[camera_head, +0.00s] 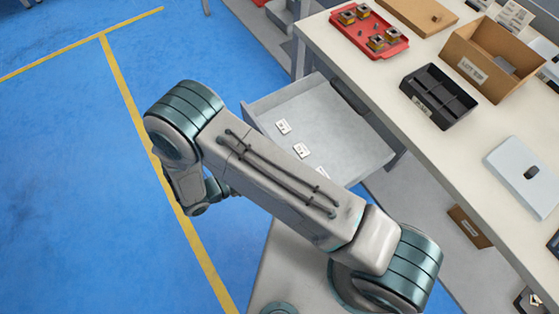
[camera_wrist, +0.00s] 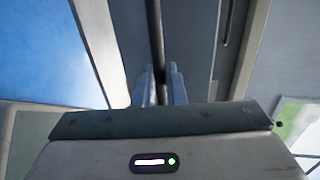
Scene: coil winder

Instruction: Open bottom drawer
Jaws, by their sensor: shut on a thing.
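A grey drawer (camera_head: 340,120) sticks out from under the bench in the head view, with a few small white labelled cards on its floor. I cannot tell whether it is the bottom one; my arm hides its front and whatever lies beneath. In the wrist view, a dark bar handle (camera_wrist: 156,35) runs along a dark grey drawer front (camera_wrist: 190,45). My gripper (camera_wrist: 160,85) is shut on this handle, one finger on either side of it. In the head view my fingertips are hidden behind the arm.
The bench top (camera_head: 445,145) holds a red tray (camera_head: 363,38) with copper-coloured parts, a cardboard box (camera_head: 490,62), a black divided bin (camera_head: 437,97) and a white plate (camera_head: 525,175). A lower shelf shows beneath. The blue floor (camera_head: 70,150) at left is clear.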

